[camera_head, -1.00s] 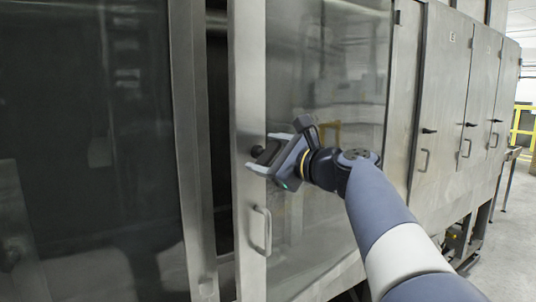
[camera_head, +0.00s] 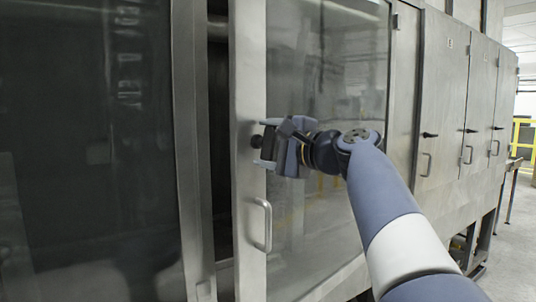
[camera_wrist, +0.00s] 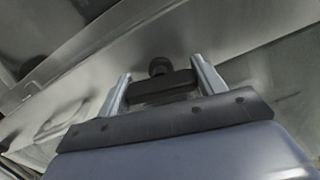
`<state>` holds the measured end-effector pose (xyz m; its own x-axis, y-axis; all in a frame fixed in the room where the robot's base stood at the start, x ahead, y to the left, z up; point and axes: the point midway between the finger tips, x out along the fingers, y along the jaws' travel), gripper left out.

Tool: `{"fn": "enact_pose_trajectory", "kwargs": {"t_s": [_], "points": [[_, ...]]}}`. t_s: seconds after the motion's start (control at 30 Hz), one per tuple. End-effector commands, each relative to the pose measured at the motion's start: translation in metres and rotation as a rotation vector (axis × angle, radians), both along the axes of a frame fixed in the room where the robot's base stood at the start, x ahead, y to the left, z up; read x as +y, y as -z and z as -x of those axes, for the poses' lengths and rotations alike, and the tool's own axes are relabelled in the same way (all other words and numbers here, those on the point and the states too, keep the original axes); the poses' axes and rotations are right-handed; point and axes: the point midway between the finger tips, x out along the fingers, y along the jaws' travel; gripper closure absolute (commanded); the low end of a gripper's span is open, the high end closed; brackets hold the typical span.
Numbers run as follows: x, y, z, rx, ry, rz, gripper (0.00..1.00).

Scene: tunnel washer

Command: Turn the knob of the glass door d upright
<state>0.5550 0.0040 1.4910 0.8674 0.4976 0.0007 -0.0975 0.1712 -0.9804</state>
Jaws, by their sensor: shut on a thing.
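The glass door d (camera_head: 325,90) has a steel frame and stands a little ajar, with a dark gap on its left. Its black knob (camera_head: 257,141) sits on the left frame strip above the bar handle (camera_head: 267,225). My gripper (camera_head: 266,144) is at the knob, one finger above the other. In the wrist view, the black knob (camera_wrist: 160,68) has a dark bar spanning the space between the two fingers of my gripper (camera_wrist: 160,78), which is shut on it. The bar appears nearly vertical on the door; its exact angle is partly hidden by the fingers.
A large dark glass panel (camera_head: 85,130) is at the left. Steel doors (camera_head: 440,90) with black latches and bar handles run along the right. Clear floor (camera_head: 515,235) and a yellow rail (camera_head: 523,135) show at the far right.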

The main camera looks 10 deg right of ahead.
Motion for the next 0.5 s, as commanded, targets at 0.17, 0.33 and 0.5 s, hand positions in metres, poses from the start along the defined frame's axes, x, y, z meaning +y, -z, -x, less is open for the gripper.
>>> {"fn": "enact_pose_trajectory", "kwargs": {"t_s": [0.17, 0.33, 0.5], "points": [[0.0002, 0.0035, -0.0001, -0.052, -0.001, 0.094, 0.57], [0.0002, 0.0026, -0.0003, -0.084, -0.001, 0.149, 0.57], [0.0000, 0.0024, -0.0003, -0.100, 0.000, 0.178, 0.57]]}}
